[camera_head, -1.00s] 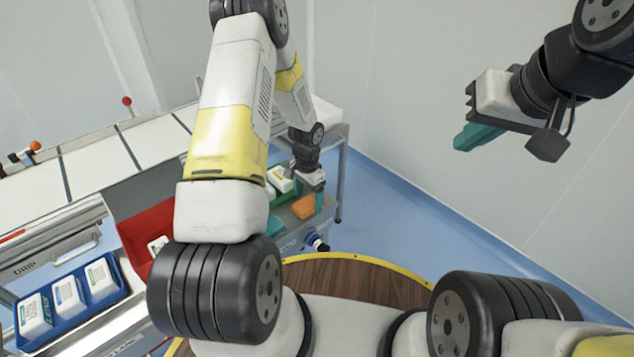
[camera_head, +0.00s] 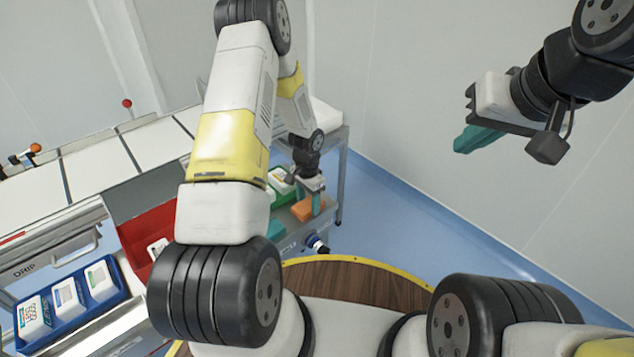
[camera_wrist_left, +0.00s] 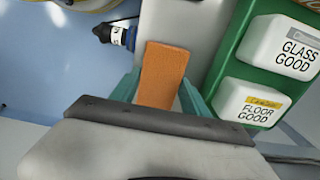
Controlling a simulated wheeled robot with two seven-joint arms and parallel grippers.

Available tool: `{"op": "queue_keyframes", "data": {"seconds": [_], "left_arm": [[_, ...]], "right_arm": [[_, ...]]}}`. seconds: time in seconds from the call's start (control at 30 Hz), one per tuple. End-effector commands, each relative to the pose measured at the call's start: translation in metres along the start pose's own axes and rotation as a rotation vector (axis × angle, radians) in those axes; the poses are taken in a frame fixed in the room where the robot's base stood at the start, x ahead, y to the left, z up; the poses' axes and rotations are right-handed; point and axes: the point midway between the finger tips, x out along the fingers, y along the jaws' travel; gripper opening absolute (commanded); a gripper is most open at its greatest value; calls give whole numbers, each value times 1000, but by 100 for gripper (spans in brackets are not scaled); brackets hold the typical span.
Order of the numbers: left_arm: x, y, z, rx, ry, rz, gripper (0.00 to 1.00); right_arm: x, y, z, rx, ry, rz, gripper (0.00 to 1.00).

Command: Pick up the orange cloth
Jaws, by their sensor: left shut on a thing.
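The orange cloth (camera_head: 303,208) lies folded in a block on the grey shelf at the right end of the machine. My left gripper (camera_head: 317,203) reaches down to it, and one finger covers part of the cloth in the head view. In the left wrist view the cloth (camera_wrist_left: 163,75) stands between the two teal fingers of my left gripper (camera_wrist_left: 162,100), which are shut on it. I cannot tell whether the cloth is lifted off the shelf. My right gripper (camera_head: 475,141) hangs empty in the air at the upper right, its teal fingers seen from the side.
A green tray (camera_wrist_left: 228,75) with white packs labelled GLASS GOOD (camera_wrist_left: 285,45) and FLOOR GOOD (camera_wrist_left: 250,103) is beside the cloth. A red bin (camera_head: 139,238) and a blue tray (camera_head: 76,326) with white packs are at left. A dark-tipped blue knob (camera_head: 314,242) juts out below the shelf.

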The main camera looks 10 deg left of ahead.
Motion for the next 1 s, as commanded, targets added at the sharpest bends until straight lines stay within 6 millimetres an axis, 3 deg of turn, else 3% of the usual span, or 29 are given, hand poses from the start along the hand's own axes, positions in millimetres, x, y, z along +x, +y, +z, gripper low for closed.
{"op": "queue_keyframes", "data": {"seconds": [0.33, 0.8, 1.0], "left_arm": [[-36, -1, -1, 0, 3, -2, 15], [-45, 28, 110, -2, -2, 1, 15], [-48, 35, 143, -1, -1, 1, 15]], "right_arm": [[0, 0, 0, 0, 0, 0, 0], [0, 0, 0, 0, 0, 0, 0], [0, 0, 0, 0, 0, 0, 0]]}}
